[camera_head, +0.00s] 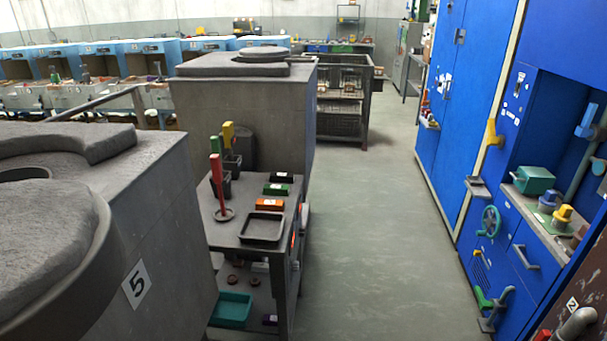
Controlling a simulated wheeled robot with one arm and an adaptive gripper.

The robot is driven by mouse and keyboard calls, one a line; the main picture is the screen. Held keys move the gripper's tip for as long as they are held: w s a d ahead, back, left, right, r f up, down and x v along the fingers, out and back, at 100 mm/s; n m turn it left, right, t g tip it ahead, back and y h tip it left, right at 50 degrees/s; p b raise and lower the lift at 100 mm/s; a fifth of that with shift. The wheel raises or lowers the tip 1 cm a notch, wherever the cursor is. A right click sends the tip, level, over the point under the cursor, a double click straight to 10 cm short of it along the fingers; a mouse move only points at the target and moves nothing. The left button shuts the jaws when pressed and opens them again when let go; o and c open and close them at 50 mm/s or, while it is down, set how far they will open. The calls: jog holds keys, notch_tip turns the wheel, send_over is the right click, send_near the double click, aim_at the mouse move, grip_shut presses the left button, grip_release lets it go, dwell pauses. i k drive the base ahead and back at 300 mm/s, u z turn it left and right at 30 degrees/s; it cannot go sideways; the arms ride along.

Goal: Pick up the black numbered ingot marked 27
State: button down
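A small black ingot (282,177) lies at the far right of the top of a grey cart (232,243). It has a light mark on it, too small to read as a number. A green ingot (276,189) and an orange ingot (269,204) lie in front of it in a row, also with light marks. My gripper is not in view, and nothing is touching the black ingot.
The cart top also holds an empty dark tray (263,227), a red upright handle (216,172) and dark holders. Grey furnaces stand left (150,240) and behind (255,115). Blue cabinets (480,110) line the right. The floor (385,240) between is clear.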

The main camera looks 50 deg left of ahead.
aim_at(275, 177)
jog(key=u, duration=1.05)
jog(key=i, duration=2.3)
jog(key=u, duration=2.15)
jog(key=i, duration=0.35)
jog(key=u, duration=0.1)
